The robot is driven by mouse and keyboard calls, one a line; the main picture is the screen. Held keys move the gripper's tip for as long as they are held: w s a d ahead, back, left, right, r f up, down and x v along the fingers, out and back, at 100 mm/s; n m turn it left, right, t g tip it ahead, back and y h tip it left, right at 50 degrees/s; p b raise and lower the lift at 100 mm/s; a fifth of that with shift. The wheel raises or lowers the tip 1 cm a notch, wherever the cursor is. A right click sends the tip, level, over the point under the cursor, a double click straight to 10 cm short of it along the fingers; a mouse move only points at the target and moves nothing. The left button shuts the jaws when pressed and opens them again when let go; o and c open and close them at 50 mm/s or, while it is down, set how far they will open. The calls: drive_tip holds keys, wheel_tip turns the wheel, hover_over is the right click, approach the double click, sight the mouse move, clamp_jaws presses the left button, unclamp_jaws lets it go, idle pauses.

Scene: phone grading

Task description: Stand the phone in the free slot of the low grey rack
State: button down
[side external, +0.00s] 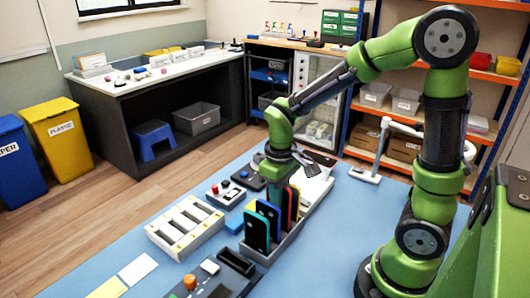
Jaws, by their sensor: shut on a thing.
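The low grey rack (289,238) stands on the blue table, left of my arm's base. Several phones stand upright in or over it: a dark one with a teal edge (257,232) at the front, one with a blue edge (268,213) behind it, and red-orange-edged ones (293,205) further back. My gripper (283,178) points down at the rack's far end, just behind and above these phones. It is shut on a phone, mostly hidden by the gripper and the other phones. I cannot tell which slot is free or whether the held phone touches the rack.
A white slotted tray (185,226) lies left of the rack. A dark box (237,262) and a device with an orange knob (190,283) are in front. A small box with buttons (228,193) and a white tray (316,187) lie behind. Blue table (335,235) is clear to the right.

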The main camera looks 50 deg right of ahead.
drive_tip(key=shift+f, duration=0.15)
drive_tip(key=shift+f, duration=0.35)
drive_tip(key=shift+f, duration=0.2)
idle(0.5)
drive_tip(key=shift+f, duration=0.3)
drive_tip(key=c, duration=0.7)
unclamp_jaws()
